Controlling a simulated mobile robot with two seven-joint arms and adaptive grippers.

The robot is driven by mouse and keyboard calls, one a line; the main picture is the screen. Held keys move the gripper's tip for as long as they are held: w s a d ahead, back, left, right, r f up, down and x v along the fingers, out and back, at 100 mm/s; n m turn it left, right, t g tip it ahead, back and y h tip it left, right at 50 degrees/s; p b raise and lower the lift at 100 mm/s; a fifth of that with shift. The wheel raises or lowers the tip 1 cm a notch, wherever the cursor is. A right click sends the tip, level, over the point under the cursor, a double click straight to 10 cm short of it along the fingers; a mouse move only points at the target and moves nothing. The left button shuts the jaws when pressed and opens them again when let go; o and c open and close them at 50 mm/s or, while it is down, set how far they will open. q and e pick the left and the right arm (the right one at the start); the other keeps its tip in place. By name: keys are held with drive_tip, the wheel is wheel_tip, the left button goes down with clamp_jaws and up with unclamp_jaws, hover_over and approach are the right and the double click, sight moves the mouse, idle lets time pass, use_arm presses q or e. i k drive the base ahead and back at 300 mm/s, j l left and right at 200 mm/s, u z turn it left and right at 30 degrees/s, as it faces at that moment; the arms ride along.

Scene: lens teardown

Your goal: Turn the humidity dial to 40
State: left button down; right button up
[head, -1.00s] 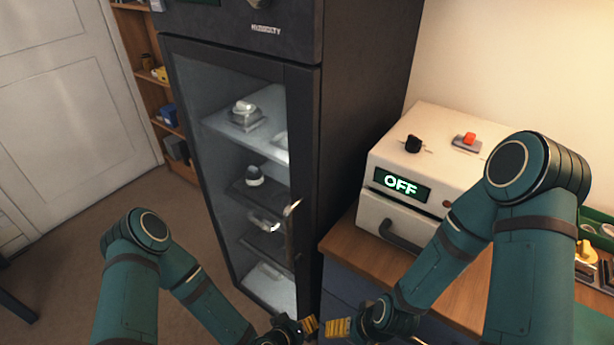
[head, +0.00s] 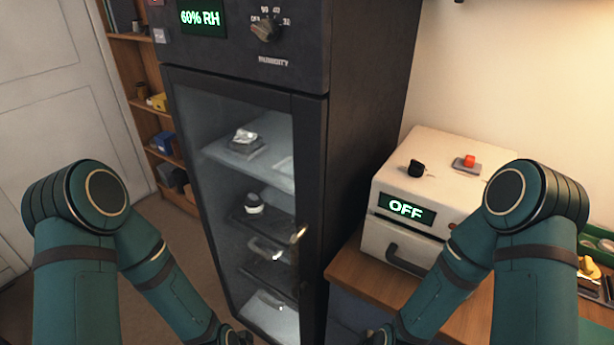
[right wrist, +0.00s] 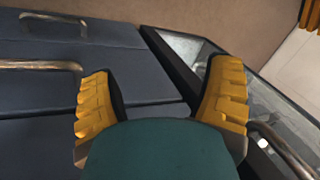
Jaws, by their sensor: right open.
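The humidity dial (head: 265,28) is a dark knob with a pale pointer on the upper front panel of the dark cabinet (head: 365,130), in the head view. Printed marks surround it and the word HUMIDITY is below. The green display (head: 203,18) beside it reads 60% RH. My right gripper (right wrist: 165,105) shows in the right wrist view with its yellow fingers spread and nothing between them. It is well below the dial, near the drawers and the cabinet's glass door. My left arm shows at the lower left of the head view, but its fingers are out of frame.
The cabinet's glass door (head: 240,150) is shut, with several items on shelves inside. A white box (head: 440,160) with a display reading OFF stands on the wooden counter (head: 350,270) to the right. Blue-grey drawers (right wrist: 50,100) with metal handles are close to my right gripper.

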sight(267, 29)
drive_tip(key=j+z, duration=0.2)
drive_tip(key=j, duration=0.35)
drive_tip(key=k+j+z, duration=0.2)
drive_tip(key=j, duration=0.3)
drive_tip(key=j+z, duration=0.25)
drive_tip(key=j, duration=0.3)
